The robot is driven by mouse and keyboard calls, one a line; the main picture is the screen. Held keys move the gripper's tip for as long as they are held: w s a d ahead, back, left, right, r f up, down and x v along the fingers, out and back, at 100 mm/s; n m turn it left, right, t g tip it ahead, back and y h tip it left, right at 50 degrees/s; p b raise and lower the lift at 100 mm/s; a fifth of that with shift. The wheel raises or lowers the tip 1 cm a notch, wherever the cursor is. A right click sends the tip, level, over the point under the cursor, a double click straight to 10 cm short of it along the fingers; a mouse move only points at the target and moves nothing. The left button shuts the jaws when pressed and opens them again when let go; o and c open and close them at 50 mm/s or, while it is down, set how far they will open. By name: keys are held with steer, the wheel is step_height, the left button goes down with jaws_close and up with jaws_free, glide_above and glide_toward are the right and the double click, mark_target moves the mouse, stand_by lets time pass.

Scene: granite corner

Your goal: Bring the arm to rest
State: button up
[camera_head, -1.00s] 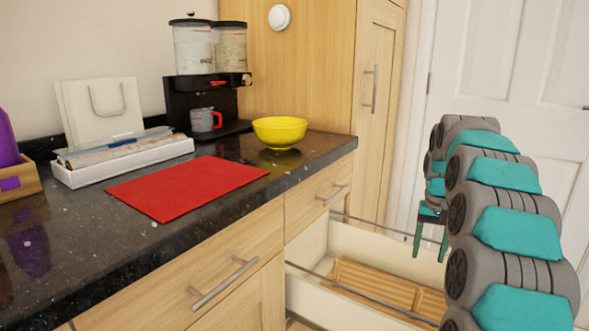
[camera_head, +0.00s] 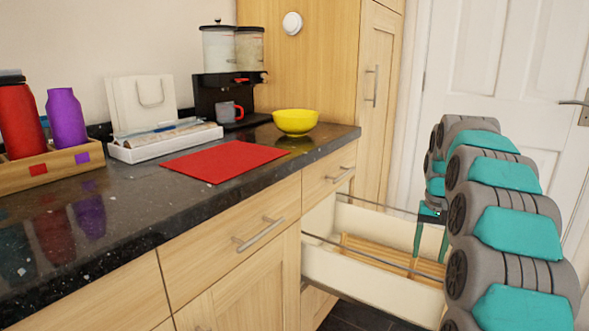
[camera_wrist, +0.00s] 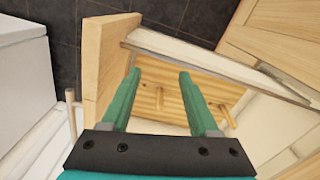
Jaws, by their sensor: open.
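My arm (camera_head: 505,215), grey with teal covers, stands folded on the right of the head view. My gripper (camera_wrist: 158,72) shows in the wrist view with its two green fingers apart and nothing between them. It points down over the open drawer (camera_wrist: 170,50). A slatted wooden tray (camera_wrist: 150,100) lies in the drawer. I cannot tell the exact height of the fingers above it.
The counter (camera_head: 120,210) holds a red mat (camera_head: 222,160), a yellow bowl (camera_head: 295,122), a dispenser (camera_head: 222,90) with a mug, and a wooden box (camera_head: 50,172) with bottles. A white door (camera_head: 500,70) stands behind my arm. Dark floor shows beyond the drawer.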

steer(key=s+a+f+n+g+b, duration=0.1)
steer(key=s+a, duration=0.6)
steer(key=s, duration=0.3)
steer(key=s+a+f+n+b, duration=0.2)
steer(key=s+a, duration=0.4)
steer(key=s, duration=0.4)
steer(key=s+a+f+b, duration=0.1)
steer(key=s+f, duration=0.3)
steer(key=s, duration=0.6)
steer(key=s+a+f+n, duration=0.1)
steer(key=s+a+f, duration=0.2)
steer(key=s, duration=0.8)
step_height(320, 180, down, 2)
steer(key=shift+a+f+g+b, duration=0.2)
steer(key=shift+g+b, duration=0.2)
